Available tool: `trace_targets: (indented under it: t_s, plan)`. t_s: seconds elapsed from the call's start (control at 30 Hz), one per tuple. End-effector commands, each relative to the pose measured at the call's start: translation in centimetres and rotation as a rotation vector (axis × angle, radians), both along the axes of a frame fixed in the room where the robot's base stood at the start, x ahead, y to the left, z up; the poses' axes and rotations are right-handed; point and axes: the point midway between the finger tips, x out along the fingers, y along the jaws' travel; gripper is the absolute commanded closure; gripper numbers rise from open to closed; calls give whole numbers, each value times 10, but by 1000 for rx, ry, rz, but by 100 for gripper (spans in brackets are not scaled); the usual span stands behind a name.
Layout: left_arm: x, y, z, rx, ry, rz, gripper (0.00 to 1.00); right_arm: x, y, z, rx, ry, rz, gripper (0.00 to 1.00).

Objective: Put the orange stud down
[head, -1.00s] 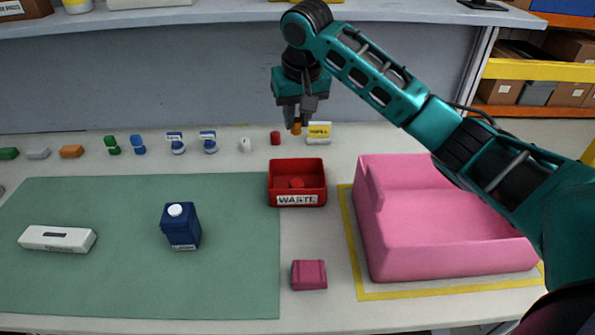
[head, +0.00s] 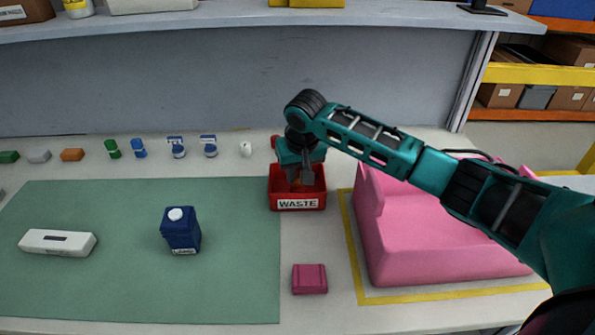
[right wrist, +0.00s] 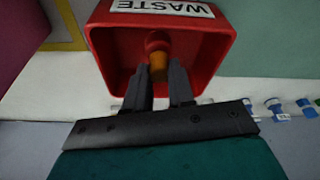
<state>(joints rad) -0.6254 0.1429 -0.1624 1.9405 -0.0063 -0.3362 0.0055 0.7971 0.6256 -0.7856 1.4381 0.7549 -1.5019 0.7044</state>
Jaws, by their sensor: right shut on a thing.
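The orange stud (right wrist: 158,68) is between the fingertips of my right gripper (right wrist: 160,82) in the right wrist view, and the gripper is shut on it. In the head view my right gripper (head: 300,180) points down into the red bin labelled WASTE (head: 297,204), with its fingers at or just inside the bin's opening. The bin also shows in the right wrist view (right wrist: 214,42). A red round piece (right wrist: 157,41) lies inside the bin, just beyond the stud. I cannot tell whether stud and red piece touch. My left gripper is out of view.
A pink tub (head: 440,255) stands to the bin's right, inside a yellow outline. A magenta block (head: 309,279) lies in front of the bin. A blue container (head: 181,231) and a white device (head: 57,242) stand on the green mat (head: 110,290). Several small parts line the back.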

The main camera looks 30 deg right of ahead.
Motion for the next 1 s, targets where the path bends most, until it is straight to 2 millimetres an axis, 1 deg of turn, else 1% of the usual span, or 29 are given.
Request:
trace_targets:
  t_s: [0.13,0.4,0.43,0.67,0.7,0.9,1.0]
  plan:
    - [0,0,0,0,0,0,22,0,0,-1,0,1,0,100]
    - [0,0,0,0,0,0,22,0,0,-9,2,3,0,100]
    - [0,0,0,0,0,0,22,0,0,-9,1,2,0,75]
    - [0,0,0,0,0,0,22,0,0,-8,0,1,0,53]
    - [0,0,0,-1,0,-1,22,0,0,-8,0,1,0,51]
    - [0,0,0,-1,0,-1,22,0,0,-8,0,1,0,51]
    - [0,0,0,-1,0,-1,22,1,0,-2,0,-2,0,51]
